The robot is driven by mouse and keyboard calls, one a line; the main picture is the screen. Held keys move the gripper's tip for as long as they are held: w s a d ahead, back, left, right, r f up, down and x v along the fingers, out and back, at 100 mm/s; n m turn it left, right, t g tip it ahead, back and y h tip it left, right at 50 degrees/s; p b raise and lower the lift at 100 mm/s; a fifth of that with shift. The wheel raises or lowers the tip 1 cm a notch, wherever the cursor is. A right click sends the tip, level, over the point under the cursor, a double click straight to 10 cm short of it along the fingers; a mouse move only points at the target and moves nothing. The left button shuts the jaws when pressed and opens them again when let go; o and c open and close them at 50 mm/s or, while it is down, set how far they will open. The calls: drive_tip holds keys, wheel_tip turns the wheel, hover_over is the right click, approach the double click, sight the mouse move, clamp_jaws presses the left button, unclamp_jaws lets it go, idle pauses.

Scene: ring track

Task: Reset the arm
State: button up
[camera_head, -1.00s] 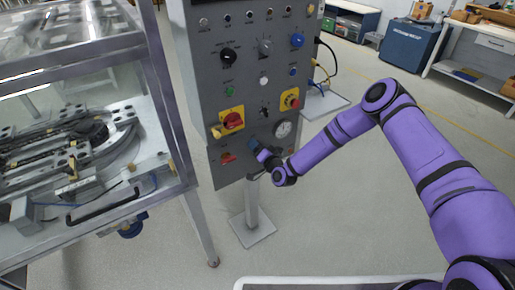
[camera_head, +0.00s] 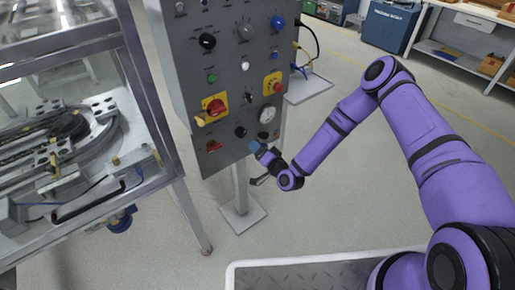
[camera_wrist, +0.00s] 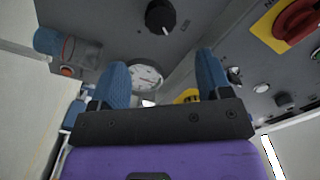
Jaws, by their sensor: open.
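My purple arm reaches from the right toward the grey control panel (camera_head: 228,55) in the head view. My gripper (camera_head: 258,150) is near the panel's lower edge, by the gauge (camera_head: 267,114) and a black knob (camera_head: 240,132). In the wrist view my gripper (camera_wrist: 160,85) has two blue fingers standing well apart, with nothing held between them. The white gauge (camera_wrist: 146,77) shows behind the fingers, and a black knob (camera_wrist: 161,16) is above it. I cannot tell whether the fingers touch the panel.
A metal-framed machine (camera_head: 85,150) with a ring track stands at the left. The panel's post (camera_head: 241,188) rises from a floor plate. A blue cabinet (camera_head: 390,27) and a workbench (camera_head: 465,50) stand at the back right. The floor between is open.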

drive_tip(key=w+d+r+n+g+h, duration=0.1)
drive_tip(key=w+d+r+n+g, duration=0.15)
drive_tip(key=r, duration=0.55)
drive_tip(key=w+d+r+n+g+h, duration=0.1)
drive_tip(key=w+d+r+n+g, duration=0.2)
drive_tip(key=r, duration=0.6)
drive_tip(key=s+d+r+n+g+h, duration=0.1)
drive_tip(key=s+d+r+h, duration=0.25)
drive_tip(key=d+r, duration=0.45)
drive_tip(key=s+d+r+n+h, duration=0.1)
drive_tip(key=s+d+r+h, duration=0.2)
drive_tip(key=r, duration=0.8)
drive_tip(key=s+d+r+m+g+h, duration=0.1)
drive_tip(key=s+d+r, duration=0.2)
drive_tip(key=s+r, duration=0.4)
drive_tip(key=s+d+r+m+h, duration=0.1)
drive_tip(key=s+d+r, duration=0.35)
drive_tip(key=s, duration=0.45)
drive_tip(key=s+d+r+m+g, duration=0.1)
drive_tip(key=s+r, duration=0.1)
drive_tip(key=s, duration=0.7)
drive_tip(key=s+d+r+g, duration=0.1)
drive_tip(key=s+r, duration=0.1)
drive_tip(key=s, duration=0.8)
drive_tip(key=shift+s+m, duration=0.3)
drive_tip(key=shift+m, duration=0.05)
